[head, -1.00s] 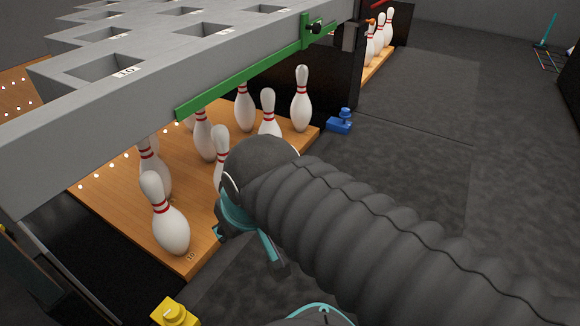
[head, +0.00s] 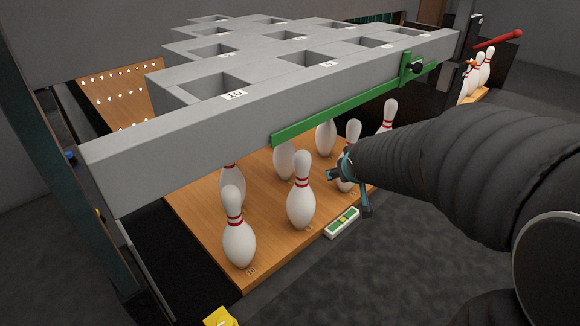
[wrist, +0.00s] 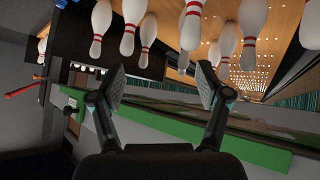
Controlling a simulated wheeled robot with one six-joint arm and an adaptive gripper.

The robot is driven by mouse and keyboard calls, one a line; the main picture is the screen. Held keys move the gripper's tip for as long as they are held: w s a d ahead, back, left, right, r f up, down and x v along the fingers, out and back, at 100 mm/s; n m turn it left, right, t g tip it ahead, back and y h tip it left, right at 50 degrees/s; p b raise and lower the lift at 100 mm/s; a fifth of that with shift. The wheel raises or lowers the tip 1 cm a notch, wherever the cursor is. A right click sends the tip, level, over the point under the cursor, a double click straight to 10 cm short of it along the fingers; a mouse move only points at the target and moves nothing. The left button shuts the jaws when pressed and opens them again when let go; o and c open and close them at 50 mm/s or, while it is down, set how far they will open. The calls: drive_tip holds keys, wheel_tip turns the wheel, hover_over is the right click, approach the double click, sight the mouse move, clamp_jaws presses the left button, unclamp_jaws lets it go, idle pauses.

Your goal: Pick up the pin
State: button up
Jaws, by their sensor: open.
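Several white bowling pins with red neck bands stand upright on a wooden deck (head: 205,215). The nearest is the front-corner pin (head: 239,240); another pin (head: 301,200) stands to its right, and more stand behind. My gripper (head: 350,182) is at the deck's right edge, in front of a pin (head: 353,133) it partly hides. In the wrist view my gripper (wrist: 162,88) is open with nothing between its fingers. Pins hang along the top of that tilted view, one pin (wrist: 192,25) beyond the gap and another pin (wrist: 133,12) to its left. I cannot tell which pin is meant.
A grey rack (head: 270,110) with square holes overhangs the deck, with a green bar (head: 345,105) along its front edge. A small level-like block (head: 342,222) and a yellow piece (head: 220,317) lie near the deck's front. Dark floor at the right is open.

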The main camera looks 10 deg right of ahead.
drive_tip(key=w+d+f+n+t+y+p, duration=0.1)
drive_tip(key=w+f, duration=0.4)
drive_tip(key=w, duration=0.4)
drive_tip(key=n+t+y+p, duration=0.2)
drive_tip(key=y, duration=0.3)
approach(305, 179)
drive_tip(key=b+x, duration=0.1)
drive_tip(key=x, duration=1.2)
drive_tip(key=shift+s+d+f, duration=0.1)
clamp_jaws()
